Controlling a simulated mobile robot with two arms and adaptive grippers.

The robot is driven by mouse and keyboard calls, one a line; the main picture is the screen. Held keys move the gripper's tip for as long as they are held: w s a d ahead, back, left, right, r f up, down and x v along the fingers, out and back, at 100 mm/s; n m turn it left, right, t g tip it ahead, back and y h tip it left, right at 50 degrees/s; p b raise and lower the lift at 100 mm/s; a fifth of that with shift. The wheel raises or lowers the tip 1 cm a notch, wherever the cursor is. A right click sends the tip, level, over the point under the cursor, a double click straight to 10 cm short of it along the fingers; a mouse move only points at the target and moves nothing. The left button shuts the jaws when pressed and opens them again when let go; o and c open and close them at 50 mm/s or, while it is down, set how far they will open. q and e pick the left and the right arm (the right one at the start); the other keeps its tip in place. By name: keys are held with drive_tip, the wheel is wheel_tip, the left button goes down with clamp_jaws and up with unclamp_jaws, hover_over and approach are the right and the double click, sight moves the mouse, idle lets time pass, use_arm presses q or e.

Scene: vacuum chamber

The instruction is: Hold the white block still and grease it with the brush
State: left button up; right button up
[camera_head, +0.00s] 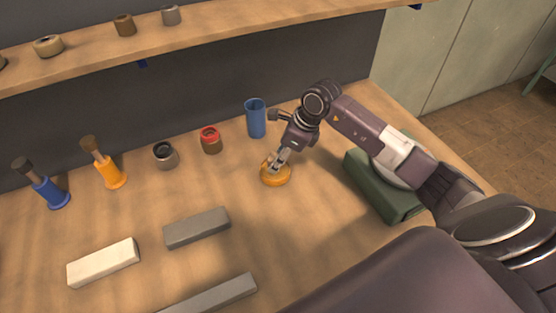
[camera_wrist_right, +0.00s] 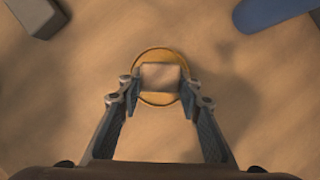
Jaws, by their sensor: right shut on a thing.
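The white block (camera_head: 103,263) lies on the worktop at the lower left, with nothing holding it. Two brushes stand upright at the back left, a blue-based one (camera_head: 45,187) and an orange-based one (camera_head: 104,166). My right gripper (camera_head: 280,160) reaches down to a small round orange thing (camera_head: 275,174) on the worktop. In the right wrist view its fingers (camera_wrist_right: 158,92) close on the sides of this orange thing (camera_wrist_right: 158,102), which has a pale square in its middle. What the orange thing is, I cannot tell. My left gripper is not in view.
Grey blocks (camera_head: 197,228) lie right of and in front of the white block. A dark jar (camera_head: 166,156), a red-topped jar (camera_head: 210,140) and a blue cup (camera_head: 256,119) line the back. A green case (camera_head: 378,190) sits under my right arm. A shelf (camera_head: 210,33) runs above.

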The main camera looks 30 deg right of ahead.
sight(272, 156)
drive_tip(key=shift+r+p, duration=1.3)
drive_tip(key=shift+r, duration=1.35)
drive_tip(key=s+a+r+n+g+y, duration=0.1)
drive_tip(key=s+a+r+n+g, duration=0.5)
drive_tip(key=a+n, duration=0.45)
drive_tip(key=s+d+r+n+g+h, duration=0.1)
drive_tip(key=s+r+n+h, duration=0.3)
drive_tip(key=s+n, duration=0.8)
drive_tip(key=r+n+g, duration=0.1)
drive_tip(key=n, duration=0.3)
drive_tip(key=shift+d+r+n, duration=0.2)
drive_tip(key=shift+r+n, duration=0.05)
drive_tip(key=shift+n, duration=0.1)
